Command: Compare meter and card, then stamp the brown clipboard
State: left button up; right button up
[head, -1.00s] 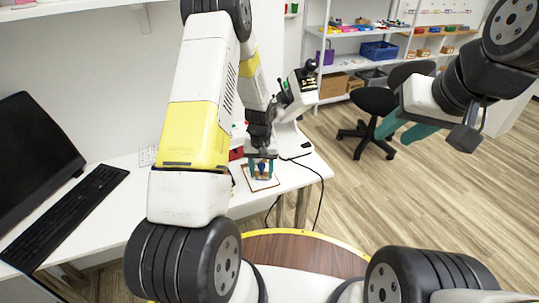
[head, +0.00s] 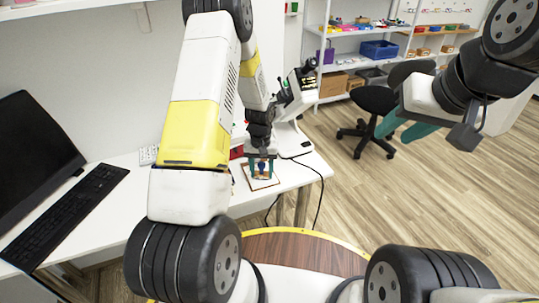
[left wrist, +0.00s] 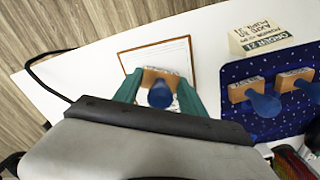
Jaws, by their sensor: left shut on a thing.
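The brown clipboard (left wrist: 178,52) lies on the white table with a pale sheet on it, and it shows small in the head view (head: 272,184). My left gripper (left wrist: 160,92) is shut on a stamp with a wooden block (left wrist: 152,76) and a blue knob (left wrist: 161,96). It holds the stamp over the sheet; I cannot tell whether they touch. A card (left wrist: 262,38) with dark lettering, upside down here, stands beyond the clipboard's right side in the left wrist view. I cannot make out a meter. My right gripper (head: 402,132) is open and empty, away from the table.
A blue speckled mat (left wrist: 240,120) holds more blue-knobbed stamps (left wrist: 262,102). A white and black device (head: 296,92) stands behind my left gripper, with a cable (head: 322,195) over the table edge. A keyboard (head: 65,215) and monitor (head: 35,145) are at left. Open floor lies right.

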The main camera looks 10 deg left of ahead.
aim_at(261, 163)
pick_arm(q)
jog(key=shift+r, duration=3.5)
